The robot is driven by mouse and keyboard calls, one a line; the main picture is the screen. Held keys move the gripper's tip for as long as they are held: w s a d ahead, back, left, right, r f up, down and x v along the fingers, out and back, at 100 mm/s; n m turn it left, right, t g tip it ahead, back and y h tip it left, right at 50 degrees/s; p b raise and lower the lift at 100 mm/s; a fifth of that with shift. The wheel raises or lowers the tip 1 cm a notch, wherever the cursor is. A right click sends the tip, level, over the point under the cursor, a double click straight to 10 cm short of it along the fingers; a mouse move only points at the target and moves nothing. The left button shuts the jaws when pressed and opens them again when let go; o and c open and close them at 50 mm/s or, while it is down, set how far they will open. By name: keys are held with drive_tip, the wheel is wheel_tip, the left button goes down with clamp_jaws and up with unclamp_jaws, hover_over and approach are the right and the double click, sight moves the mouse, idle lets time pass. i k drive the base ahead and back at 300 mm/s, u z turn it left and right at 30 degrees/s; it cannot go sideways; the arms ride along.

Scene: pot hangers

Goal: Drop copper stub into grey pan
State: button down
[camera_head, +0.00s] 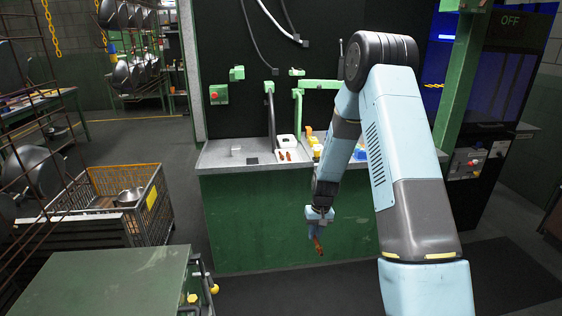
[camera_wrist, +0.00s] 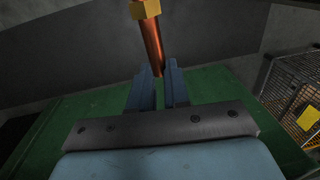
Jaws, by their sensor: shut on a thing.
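My gripper (camera_head: 319,213) hangs low in front of the green workbench in the head view. It is shut on the copper stub (camera_head: 318,246), which points down below the fingers. In the wrist view the fingers (camera_wrist: 162,80) grip one end of the copper stub (camera_wrist: 152,40), and a brass-coloured fitting (camera_wrist: 146,9) sits on its other end. A grey pan (camera_head: 130,195) appears to lie in the wire crate (camera_head: 150,212) at the left of the head view. The gripper is well to the right of that crate and apart from it.
The workbench (camera_head: 232,225) stands behind my gripper, with two copper-coloured pieces (camera_head: 285,155) and coloured bins on top. A green cabinet (camera_head: 105,285) stands front left. Several pots hang (camera_head: 130,70) at the back left. Dark floor lies open between crate and bench.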

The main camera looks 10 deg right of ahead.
sight(294, 159)
drive_tip(key=u, duration=0.05)
drive_tip(key=i, duration=1)
